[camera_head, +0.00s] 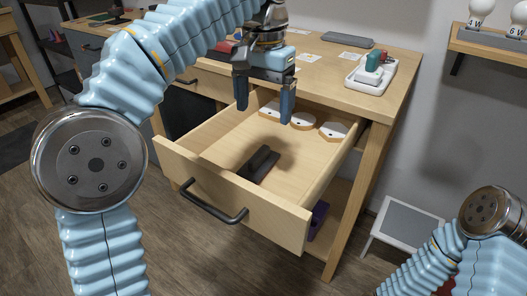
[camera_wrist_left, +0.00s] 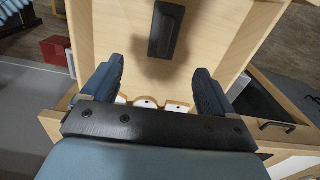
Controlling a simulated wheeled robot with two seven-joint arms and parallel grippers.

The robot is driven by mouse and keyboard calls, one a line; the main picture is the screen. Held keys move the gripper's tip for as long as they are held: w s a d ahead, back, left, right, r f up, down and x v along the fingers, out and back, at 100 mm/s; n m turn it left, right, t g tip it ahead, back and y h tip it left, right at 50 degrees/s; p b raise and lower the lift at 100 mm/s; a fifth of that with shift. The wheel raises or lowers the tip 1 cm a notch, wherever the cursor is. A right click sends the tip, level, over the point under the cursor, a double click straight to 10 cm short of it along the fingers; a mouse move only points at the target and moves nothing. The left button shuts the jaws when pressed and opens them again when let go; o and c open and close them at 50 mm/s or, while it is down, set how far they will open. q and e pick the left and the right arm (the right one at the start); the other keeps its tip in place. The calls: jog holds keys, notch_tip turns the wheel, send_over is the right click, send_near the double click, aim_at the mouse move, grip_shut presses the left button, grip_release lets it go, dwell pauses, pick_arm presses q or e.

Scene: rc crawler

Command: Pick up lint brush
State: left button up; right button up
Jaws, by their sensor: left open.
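The lint brush is most likely the dark, elongated object (camera_head: 259,163) lying on the floor of the open wooden drawer (camera_head: 187,164). It also shows in the left wrist view (camera_wrist_left: 166,31) at the top middle, with its long side pointing away from the gripper. My left gripper (camera_head: 265,109) is open and empty, fingers pointing down, above the back part of the drawer. In the left wrist view its two blue fingers (camera_wrist_left: 159,84) are wide apart, and the dark object lies beyond them, not between them. My right gripper is not in view; only part of that arm shows at the lower right.
Several white and wooden pieces (camera_head: 303,121) lie at the drawer's back. The desk top (camera_head: 310,75) above holds a white tray (camera_head: 371,78) with a green-topped item. The drawer's front has a black handle (camera_head: 213,206). A grey-topped stool (camera_head: 405,222) stands right.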

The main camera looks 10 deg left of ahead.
aim_at(258, 154)
pick_arm(q)
notch_tip(258, 154, down, 8)
jog(key=shift+s+r+b, duration=0.1)
jog(key=shift+r+b, duration=0.1)
jog(key=shift+b, duration=0.95)
jog(key=f, duration=0.2)
jog(key=a+f+b, duration=0.1)
jog(key=f, duration=0.1)
jog(key=shift+s+f, duration=0.2)
jog(key=shift+f, duration=0.05)
jog(key=shift+f+b, duration=0.3)
jog(key=shift+f, duration=0.1)
